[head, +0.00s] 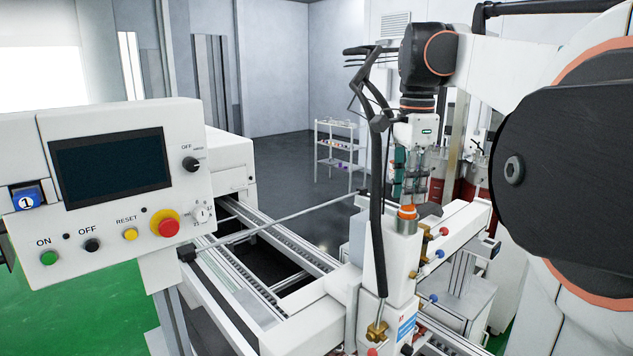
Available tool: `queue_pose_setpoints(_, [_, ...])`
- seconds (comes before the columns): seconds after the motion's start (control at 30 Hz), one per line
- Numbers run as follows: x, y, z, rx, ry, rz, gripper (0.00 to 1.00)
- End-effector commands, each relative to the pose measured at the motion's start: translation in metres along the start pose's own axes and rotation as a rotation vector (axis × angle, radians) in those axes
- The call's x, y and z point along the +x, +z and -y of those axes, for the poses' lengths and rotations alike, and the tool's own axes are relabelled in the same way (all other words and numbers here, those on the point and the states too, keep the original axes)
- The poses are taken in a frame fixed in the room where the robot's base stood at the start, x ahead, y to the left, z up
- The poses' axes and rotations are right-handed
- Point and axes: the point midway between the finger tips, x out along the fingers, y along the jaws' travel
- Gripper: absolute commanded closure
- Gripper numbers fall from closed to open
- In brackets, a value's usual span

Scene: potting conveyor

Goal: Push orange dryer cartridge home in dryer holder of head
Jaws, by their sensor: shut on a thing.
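The orange dryer cartridge (407,211) shows as a short orange band. It stands upright at the mouth of the metal dryer holder (408,226) on top of the white head (402,262). My gripper (408,195) points straight down from above and is shut on the cartridge's upper part. The fingers hide most of that upper part. How deep the cartridge sits in the holder cannot be told from this view.
A black hose (377,200) runs upright just left of my gripper. Brass fittings with red and blue knobs (438,254) stick out right of the head. A control panel (120,190) stands at left, with conveyor rails (275,240) between.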

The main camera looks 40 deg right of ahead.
Motion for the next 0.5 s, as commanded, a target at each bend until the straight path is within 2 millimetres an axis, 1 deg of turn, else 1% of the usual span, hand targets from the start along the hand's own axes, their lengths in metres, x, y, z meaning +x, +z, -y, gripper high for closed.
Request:
queue_pose_setpoints(0.07, [0.0025,0.0000,-0.0001,0.000,0.000,0.000,1.00])
queue_pose_setpoints(0.1, [0.0023,0.0000,-0.0001,0.000,0.000,0.000,0.74])
queue_pose_setpoints(0.2, [0.0018,0.0000,-0.0001,0.000,0.000,0.000,0.55])
queue_pose_setpoints(0.5, [0.0015,0.0000,0.0000,0.000,0.000,0.000,0.55])
